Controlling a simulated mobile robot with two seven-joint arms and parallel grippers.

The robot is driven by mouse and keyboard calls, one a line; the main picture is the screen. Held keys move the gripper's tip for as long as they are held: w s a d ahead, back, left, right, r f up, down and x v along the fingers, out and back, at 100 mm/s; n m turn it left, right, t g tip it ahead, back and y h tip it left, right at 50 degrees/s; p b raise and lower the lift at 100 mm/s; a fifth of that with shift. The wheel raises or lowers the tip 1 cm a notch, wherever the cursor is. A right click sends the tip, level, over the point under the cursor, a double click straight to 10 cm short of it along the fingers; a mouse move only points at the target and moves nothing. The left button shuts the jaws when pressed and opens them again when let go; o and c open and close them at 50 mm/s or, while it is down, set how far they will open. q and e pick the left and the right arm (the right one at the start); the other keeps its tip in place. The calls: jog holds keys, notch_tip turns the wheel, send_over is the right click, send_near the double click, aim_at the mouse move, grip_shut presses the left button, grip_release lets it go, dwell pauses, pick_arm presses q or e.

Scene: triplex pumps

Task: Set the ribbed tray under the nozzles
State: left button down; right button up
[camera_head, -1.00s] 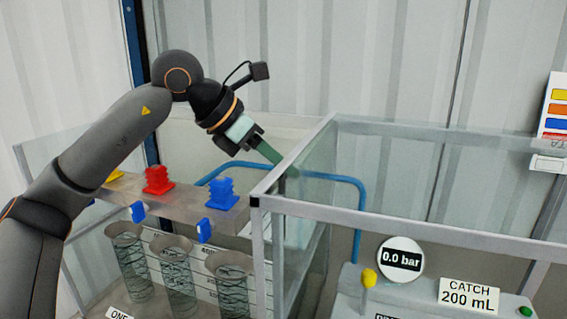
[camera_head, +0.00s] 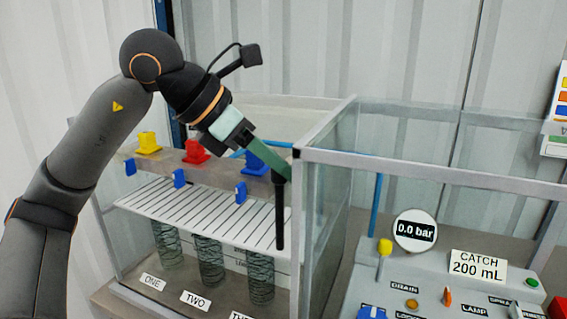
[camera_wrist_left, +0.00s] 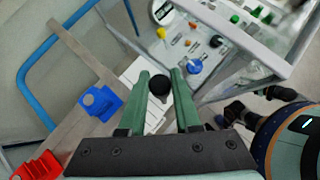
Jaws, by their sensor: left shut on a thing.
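The white ribbed tray (camera_head: 185,208) lies roughly level above the spring-filled glass cylinders, below and in front of the beam. A black upright handle (camera_head: 280,215) stands at its right end. My left gripper (camera_head: 285,172) is shut on the top of this handle; in the wrist view the black round top (camera_wrist_left: 159,85) shows between the green fingers. Small blue fittings (camera_head: 179,178), perhaps taps, are on the beam's front; nozzle openings cannot be made out. Whether the tray rests on the cylinders or hangs just above cannot be told. My right gripper is not in view.
Yellow, red (camera_head: 196,151) and blue blocks stand on the beam. The glass case's framed wall (camera_head: 325,200) is close to the right of the handle. A console with a gauge (camera_head: 415,231) and controls stands further right. A blue pipe (camera_wrist_left: 35,75) runs behind.

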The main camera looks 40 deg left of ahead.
pick_arm(q)
jog(key=shift+s+d, duration=0.1)
jog(key=c, duration=1)
grip_release()
jog(key=shift+o, duration=0.8)
jog(key=shift+s, duration=0.2)
jog(key=shift+o, duration=1.2)
jog(key=shift+w, duration=0.1)
jog(key=p+v, duration=0.1)
jog(key=v, duration=1.1)
jog(key=shift+r+p, duration=0.3)
jog(key=shift+p, duration=0.1)
jog(key=shift+a, duration=0.25)
